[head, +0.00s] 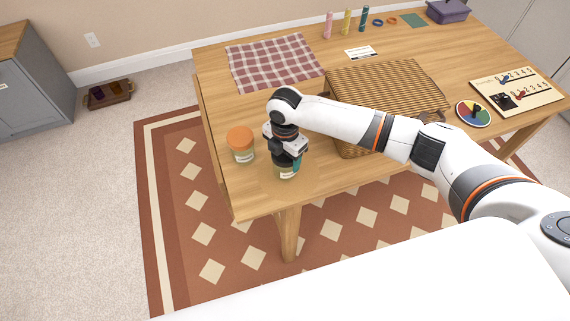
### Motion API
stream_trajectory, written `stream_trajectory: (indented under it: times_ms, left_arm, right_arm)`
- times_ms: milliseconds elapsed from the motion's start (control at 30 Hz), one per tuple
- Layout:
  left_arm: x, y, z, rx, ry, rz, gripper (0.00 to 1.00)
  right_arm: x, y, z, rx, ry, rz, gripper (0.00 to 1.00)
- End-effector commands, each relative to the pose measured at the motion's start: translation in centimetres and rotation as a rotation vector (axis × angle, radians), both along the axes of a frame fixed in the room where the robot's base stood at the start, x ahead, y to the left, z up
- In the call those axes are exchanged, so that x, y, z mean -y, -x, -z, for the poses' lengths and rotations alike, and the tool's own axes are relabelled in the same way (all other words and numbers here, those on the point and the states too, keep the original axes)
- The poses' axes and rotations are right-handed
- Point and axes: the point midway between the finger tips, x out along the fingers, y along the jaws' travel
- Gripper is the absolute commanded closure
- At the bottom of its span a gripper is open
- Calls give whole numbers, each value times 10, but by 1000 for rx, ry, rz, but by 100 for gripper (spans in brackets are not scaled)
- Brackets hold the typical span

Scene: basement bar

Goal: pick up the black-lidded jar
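A small glass jar (286,173) with a pale label stands near the front edge of the wooden table. Its top is hidden by my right gripper (287,160), so I cannot see the lid's colour. The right gripper points down right over this jar, with its fingers at the jar's upper part. I cannot tell whether the fingers are closed on it. A second jar (241,146) with an orange lid stands just to the left, apart from the gripper. My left gripper is not in view.
A wicker basket (385,88) lies behind my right arm. A checked cloth (273,62) is at the back left of the table (225,110). A colour wheel (473,113) and a number board (518,90) are at the right. Bottles and a purple box (447,12) stand at the back.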

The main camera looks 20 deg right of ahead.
Motion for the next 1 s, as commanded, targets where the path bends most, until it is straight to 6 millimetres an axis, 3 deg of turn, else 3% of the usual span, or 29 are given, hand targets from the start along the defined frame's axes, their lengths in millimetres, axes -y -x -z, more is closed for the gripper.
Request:
stream_trajectory:
  times_ms: [33, 100, 433, 800, 1000]
  left_arm:
    - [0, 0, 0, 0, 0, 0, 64]
    - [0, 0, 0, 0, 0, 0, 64]
    - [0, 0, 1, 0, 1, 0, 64]
    - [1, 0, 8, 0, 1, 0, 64]
    - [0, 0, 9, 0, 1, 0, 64]
  right_arm:
    - [0, 0, 0, 0, 0, 0, 50]
    - [0, 0, 0, 0, 0, 0, 62]
    - [0, -1, -9, 1, 0, 1, 62]
    - [0, -1, -78, 4, -1, -1, 62]
    - [0, -1, -99, 1, 0, 1, 62]
